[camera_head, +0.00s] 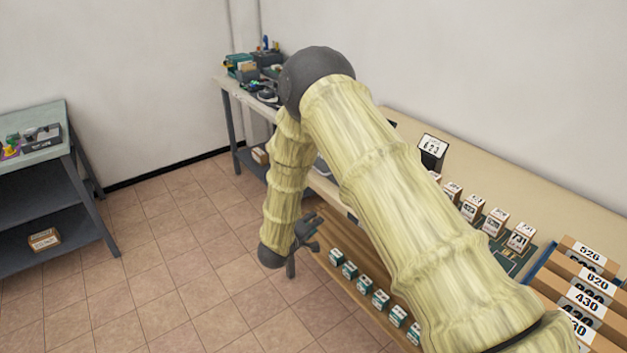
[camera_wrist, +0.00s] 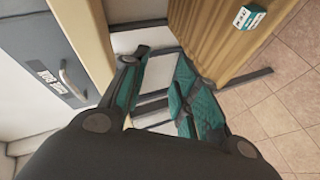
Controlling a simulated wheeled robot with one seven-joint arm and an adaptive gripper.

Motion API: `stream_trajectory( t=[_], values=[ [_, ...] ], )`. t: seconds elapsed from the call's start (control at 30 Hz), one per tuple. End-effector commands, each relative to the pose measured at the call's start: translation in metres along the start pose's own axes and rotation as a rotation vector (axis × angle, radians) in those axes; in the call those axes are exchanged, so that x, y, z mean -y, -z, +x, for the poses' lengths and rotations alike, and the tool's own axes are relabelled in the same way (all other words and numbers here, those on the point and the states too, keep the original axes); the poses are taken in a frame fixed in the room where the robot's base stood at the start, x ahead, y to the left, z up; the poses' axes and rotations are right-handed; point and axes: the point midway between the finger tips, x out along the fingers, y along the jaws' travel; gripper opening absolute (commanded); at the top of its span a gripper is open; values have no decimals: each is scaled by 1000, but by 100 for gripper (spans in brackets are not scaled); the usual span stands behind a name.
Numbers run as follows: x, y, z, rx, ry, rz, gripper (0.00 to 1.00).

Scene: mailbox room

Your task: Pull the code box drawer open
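In the wrist view a grey drawer front (camera_wrist: 45,55) is at the left, with a light bar handle (camera_wrist: 73,82) and a small printed label (camera_wrist: 48,78) too blurred to read surely. The drawer looks shut. My gripper (camera_wrist: 162,58) is open, its two teal-padded fingers apart with nothing between them. The fingers are to the right of the handle and do not touch it. In the head view my gripper (camera_head: 306,232) is in front of the bench's near side, and my arm covers much of the bench. I cannot make out the drawer there.
The long bench (camera_head: 560,190) carries numbered boxes (camera_head: 520,237) and a sign (camera_head: 432,147). Small teal-and-white boxes (camera_head: 380,299) line a lower wooden shelf (camera_head: 320,262); one box (camera_wrist: 249,16) shows in the wrist view. A grey table (camera_head: 40,150) stands left. The tiled floor (camera_head: 185,260) between is clear.

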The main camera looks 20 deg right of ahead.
Motion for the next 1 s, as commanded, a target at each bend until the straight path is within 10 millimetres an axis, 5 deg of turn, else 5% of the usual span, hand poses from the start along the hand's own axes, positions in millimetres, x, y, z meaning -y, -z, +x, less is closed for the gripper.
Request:
stream_trajectory(
  t=[0.2,0.4,0.67,1.0],
  values=[
    [-50,81,0,151,-194,-106,30],
    [-83,123,-20,316,-237,-188,30],
    [-98,139,-32,404,-224,-235,30],
    [-111,123,6,407,-225,-237,30]
  ],
)
